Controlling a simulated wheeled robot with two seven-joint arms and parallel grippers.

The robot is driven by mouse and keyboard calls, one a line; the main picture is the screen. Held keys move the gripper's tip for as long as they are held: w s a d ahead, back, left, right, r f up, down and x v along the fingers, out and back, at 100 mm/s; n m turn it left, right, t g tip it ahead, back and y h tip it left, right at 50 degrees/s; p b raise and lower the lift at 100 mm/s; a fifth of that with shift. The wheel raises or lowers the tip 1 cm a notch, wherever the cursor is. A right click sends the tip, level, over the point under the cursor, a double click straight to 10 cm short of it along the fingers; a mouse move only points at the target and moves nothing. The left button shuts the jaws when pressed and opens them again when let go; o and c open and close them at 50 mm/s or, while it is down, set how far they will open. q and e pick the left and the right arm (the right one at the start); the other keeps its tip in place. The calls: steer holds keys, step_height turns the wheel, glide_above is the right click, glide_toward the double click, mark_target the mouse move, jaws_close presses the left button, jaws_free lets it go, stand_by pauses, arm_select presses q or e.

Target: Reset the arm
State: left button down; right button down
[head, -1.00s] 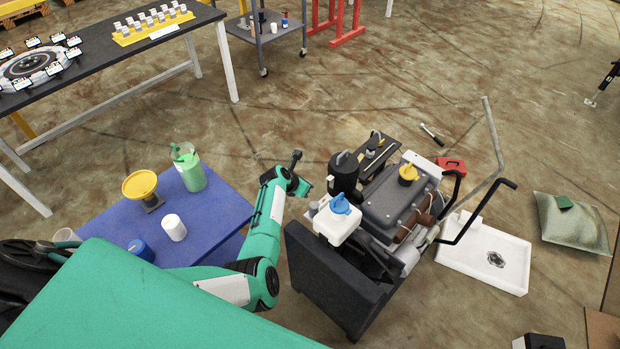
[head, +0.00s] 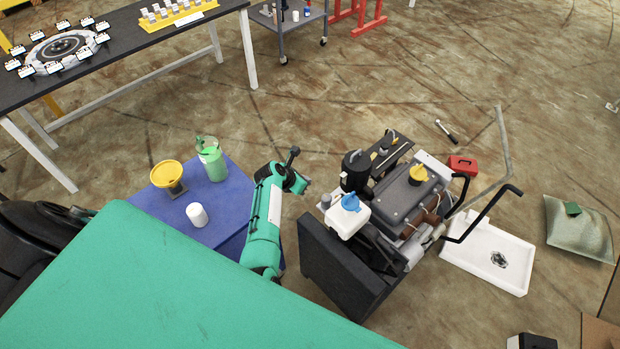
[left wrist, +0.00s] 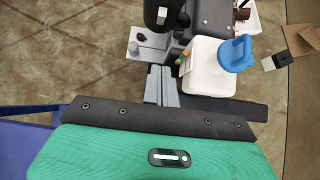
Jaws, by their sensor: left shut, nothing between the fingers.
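My left arm (head: 262,235) rises from behind my green body shell in the head view. Its gripper (head: 303,186) hangs over the gap between the blue table and the engine cart, apart from both. In the left wrist view the two grey fingers (left wrist: 161,87) are together with nothing between them. Beyond them lie the cart's black cylinder and the white tank (left wrist: 208,68) with a blue cap. The fingertips are hard to make out in the head view. My right gripper shows in neither view.
The engine cart (head: 405,195) stands close right of the gripper, with a white tray (head: 482,262) beyond it. The blue table (head: 225,205) at left holds a yellow funnel (head: 166,174), a green jug (head: 213,163) and a white cup (head: 196,214). Open floor lies behind.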

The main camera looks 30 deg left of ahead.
arm_select(q)
steer(key=shift+s+a+r, duration=0.2)
steer(key=shift+s+r, duration=0.3)
steer(key=s+d+f+m+g+y+b, duration=0.1)
steer(key=s+d+f+m+g+b, duration=0.2)
steer(key=s+f+m, duration=1.05)
steer(key=s+d+f+m+g+y+b, duration=0.15)
steer(key=s+f+m+b, duration=0.35)
steer(key=s+f, duration=0.95)
steer(key=s+f+m+b, duration=0.1)
steer(key=s+f+m, duration=0.4)
steer(key=s, duration=0.4)
steer(key=s+d+f+m+g+b, duration=0.1)
steer(key=s+f+m+b, duration=0.1)
steer(key=s+f+m, duration=0.3)
steer(key=s+f+m+g+b, duration=0.1)
steer(key=s+f+m, duration=0.5)
steer(key=s, duration=0.7)
steer(key=shift+s+d+f, duration=0.2)
steer(key=shift+s+f, duration=0.15)
steer(key=shift+f, duration=0.55)
steer(key=shift+g+y, duration=0.25)
